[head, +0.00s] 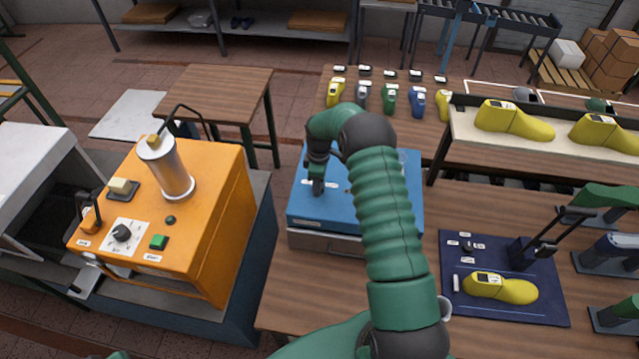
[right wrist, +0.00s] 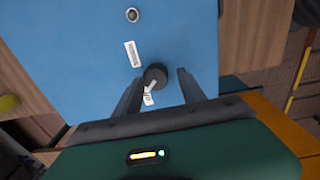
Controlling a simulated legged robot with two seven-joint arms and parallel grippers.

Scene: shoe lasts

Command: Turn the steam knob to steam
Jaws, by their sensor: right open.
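A blue box-shaped unit (head: 401,205) stands on the wooden table in the head view, with small white labels on its top. A round black knob (right wrist: 155,74) with a pale pointer or label beside it shows on the blue face in the right wrist view. My right gripper (head: 317,187) points down onto the left part of that top; it also shows in the right wrist view (right wrist: 160,77). Its jaws are open, one finger on each side of the knob, and contact cannot be told. In the head view the gripper hides the knob. My left gripper is not in view.
An orange machine (head: 215,215) with a metal cylinder, a dial (head: 122,232) and a green button stands at left. A blue mat (head: 455,255) with a yellow shoe last (head: 500,288) lies at right. More lasts stand behind. My right arm covers part of the blue unit.

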